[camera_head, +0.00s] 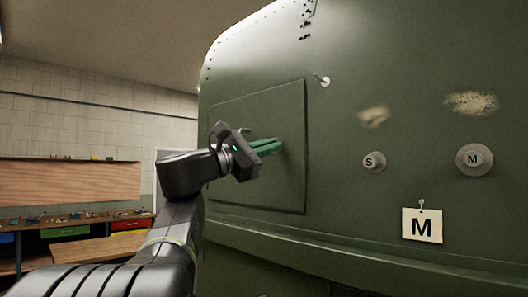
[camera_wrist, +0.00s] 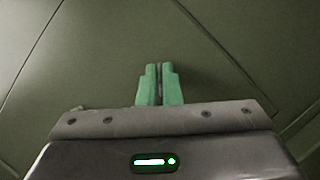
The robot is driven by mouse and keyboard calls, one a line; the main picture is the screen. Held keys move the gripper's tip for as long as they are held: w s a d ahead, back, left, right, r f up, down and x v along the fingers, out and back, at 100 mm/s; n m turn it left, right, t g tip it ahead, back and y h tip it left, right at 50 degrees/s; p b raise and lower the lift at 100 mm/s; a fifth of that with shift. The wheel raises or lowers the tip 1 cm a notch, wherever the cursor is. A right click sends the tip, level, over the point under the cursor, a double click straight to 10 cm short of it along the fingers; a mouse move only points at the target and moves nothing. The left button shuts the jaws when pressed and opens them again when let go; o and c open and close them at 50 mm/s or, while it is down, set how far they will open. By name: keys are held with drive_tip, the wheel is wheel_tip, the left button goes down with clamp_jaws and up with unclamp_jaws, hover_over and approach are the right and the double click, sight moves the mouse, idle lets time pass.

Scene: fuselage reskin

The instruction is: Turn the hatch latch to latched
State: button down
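The hatch (camera_head: 240,112) is a dark green square panel with a thin seam, set in the green fuselage side; it also fills much of the wrist view (camera_wrist: 110,45). My gripper (camera_head: 280,146) has green fingers that point at the right-middle of the hatch, at or very near its surface. In the wrist view the two fingers (camera_wrist: 160,68) lie close together with a thin grey strip between their tips. I cannot tell whether that strip is the latch or just the gap. No latch handle shows clearly; the fingers may hide it.
A small white hook (camera_head: 323,81) sits right of the hatch's upper corner. Round knobs marked S (camera_head: 374,162) and M (camera_head: 475,160) stick out farther right, above a hanging M tag (camera_head: 422,225). A workbench (camera_head: 75,222) with coloured drawers stands at the left wall.

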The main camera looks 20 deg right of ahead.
drive_tip(key=shift+m+g+y+p, duration=0.25)
drive_tip(key=shift+m+g+y, duration=0.25)
drive_tip(key=shift+m, duration=1.25)
drive_tip(key=shift+m+g+y+p, duration=0.3)
drive_tip(key=shift+m+y, duration=0.2)
drive_tip(key=shift+m, duration=1.2)
drive_tip(key=shift+m+g+y+p, duration=0.2)
drive_tip(key=shift+m+g+y, duration=0.3)
drive_tip(key=shift+m, duration=1.25)
drive_tip(key=c, duration=1.6)
unclamp_jaws()
drive_tip(key=a+b, duration=0.2)
drive_tip(key=a, duration=1.1)
drive_tip(key=shift+a, duration=0.4)
